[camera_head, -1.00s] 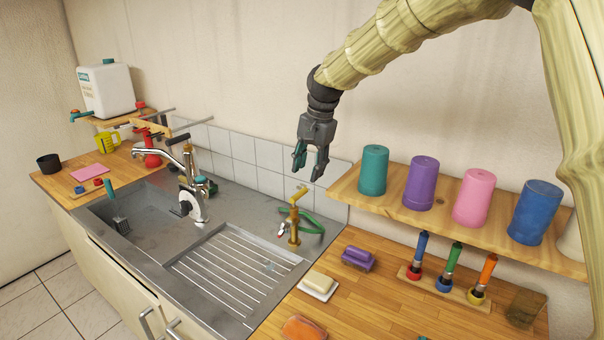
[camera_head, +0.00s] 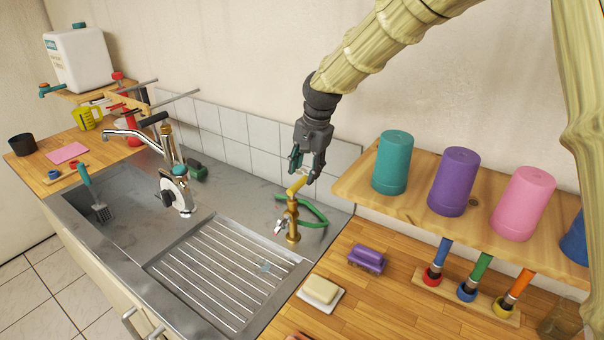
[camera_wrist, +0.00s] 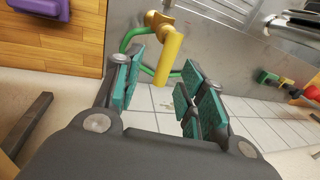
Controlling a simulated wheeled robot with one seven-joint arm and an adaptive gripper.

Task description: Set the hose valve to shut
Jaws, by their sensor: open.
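The hose valve (camera_head: 292,222) is a brass tap with a yellow lever handle (camera_head: 297,187), upright on the sink's right end by the tiled wall. A green hose (camera_head: 317,214) curves behind it. My gripper (camera_head: 304,174) is open, pointing down just above the handle. In the wrist view the yellow handle (camera_wrist: 168,60) lies between or just beyond the teal finger pads, with gaps on both sides. I see no clear contact. The valve's brass body is partly hidden behind the handle in the wrist view.
A wall shelf (camera_head: 362,187) with several upturned cups stands close right of my gripper. A purple brush (camera_head: 367,258) and a soap dish (camera_head: 321,291) lie on the wooden counter (camera_head: 385,310). The sink faucet (camera_head: 170,165) stands to the left. The ribbed drainboard (camera_head: 220,270) is clear.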

